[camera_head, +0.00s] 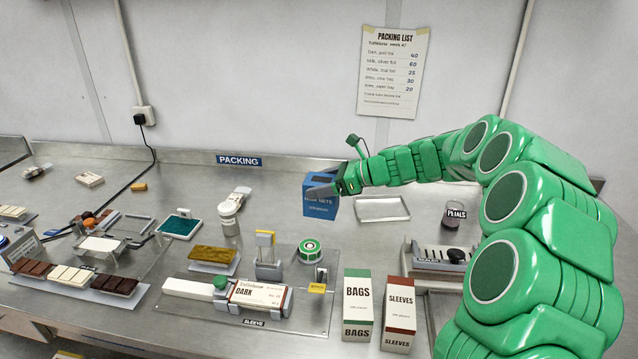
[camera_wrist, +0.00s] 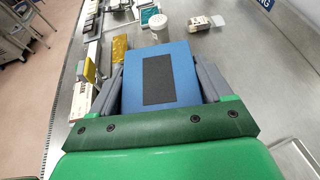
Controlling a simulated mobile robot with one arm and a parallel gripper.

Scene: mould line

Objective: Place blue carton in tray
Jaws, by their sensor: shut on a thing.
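The blue carton (camera_head: 319,206) is upright at the back middle of the steel bench in the head view. My gripper (camera_head: 325,190) reaches it from the right and is shut on it near its top. In the wrist view the carton (camera_wrist: 158,80) fills the space between the two grey fingers of my gripper (camera_wrist: 160,85), with a dark panel on the face towards the camera. I cannot tell whether its base touches the bench. The shallow metal tray (camera_head: 382,209) lies just right of the carton and looks empty. Part of a tray edge (camera_wrist: 295,155) shows at lower right in the wrist view.
A white tub (camera_head: 228,218) stands left of the carton. A green tape roll (camera_head: 309,251) and a sleeving fixture (camera_head: 262,297) are in front. A Bags box (camera_head: 357,304) and Sleeves box (camera_head: 399,312) stand nearer. A petals jar (camera_head: 454,215) is right of the tray.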

